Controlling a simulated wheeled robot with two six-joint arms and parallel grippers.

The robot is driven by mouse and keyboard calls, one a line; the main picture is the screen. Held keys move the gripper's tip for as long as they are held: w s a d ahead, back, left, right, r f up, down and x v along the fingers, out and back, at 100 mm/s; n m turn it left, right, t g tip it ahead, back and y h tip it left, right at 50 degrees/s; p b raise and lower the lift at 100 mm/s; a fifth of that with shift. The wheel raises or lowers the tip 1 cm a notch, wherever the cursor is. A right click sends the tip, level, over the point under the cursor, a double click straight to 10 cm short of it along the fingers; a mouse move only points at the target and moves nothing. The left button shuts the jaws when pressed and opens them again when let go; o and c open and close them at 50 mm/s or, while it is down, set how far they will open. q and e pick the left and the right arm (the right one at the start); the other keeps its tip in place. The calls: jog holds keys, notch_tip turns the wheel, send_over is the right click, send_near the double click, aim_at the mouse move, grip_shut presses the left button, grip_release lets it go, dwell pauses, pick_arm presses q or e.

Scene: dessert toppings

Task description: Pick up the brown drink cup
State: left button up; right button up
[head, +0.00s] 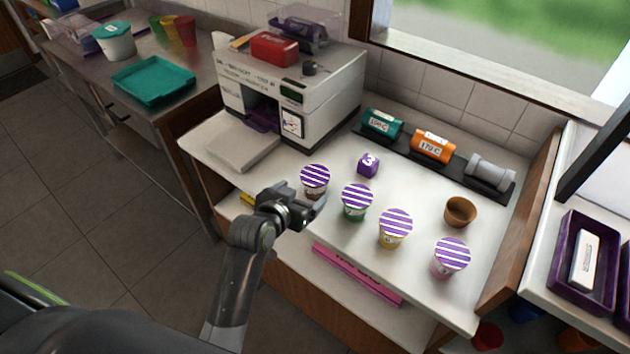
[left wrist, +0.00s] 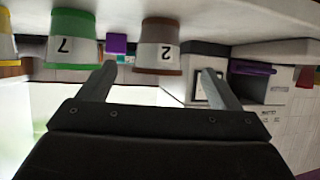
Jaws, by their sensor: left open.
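The brown drink cup (head: 315,181) stands upright on the white counter, leftmost in a row of cups, with a purple-and-white striped lid. In the left wrist view, which is upside down, the brown cup (left wrist: 160,45) shows a label with a 2 and sits beyond and between my fingertips. My left gripper (head: 314,207) is open and empty, close to the cup on its near side. It also shows in the left wrist view with its fingers spread (left wrist: 159,74). I cannot tell whether a finger touches the cup. My right gripper is out of view.
A green cup (head: 356,203) stands close to the right, then a yellow cup (head: 395,229) and a pink cup (head: 451,258). A purple cube (head: 368,164) lies behind. A small brown open pot (head: 460,212) stands at the right. A white machine (head: 292,95) stands behind left.

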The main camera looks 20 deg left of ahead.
aim_at(309, 188)
pick_arm(q)
jog(key=shift+x, duration=1.55)
jog(key=shift+p+x, duration=0.8)
jog(key=shift+x, duration=1.75)
jog(key=shift+r, duration=0.1)
jog(key=shift+c, duration=0.2)
jog(key=c, duration=1.1)
jog(key=shift+r, duration=0.15)
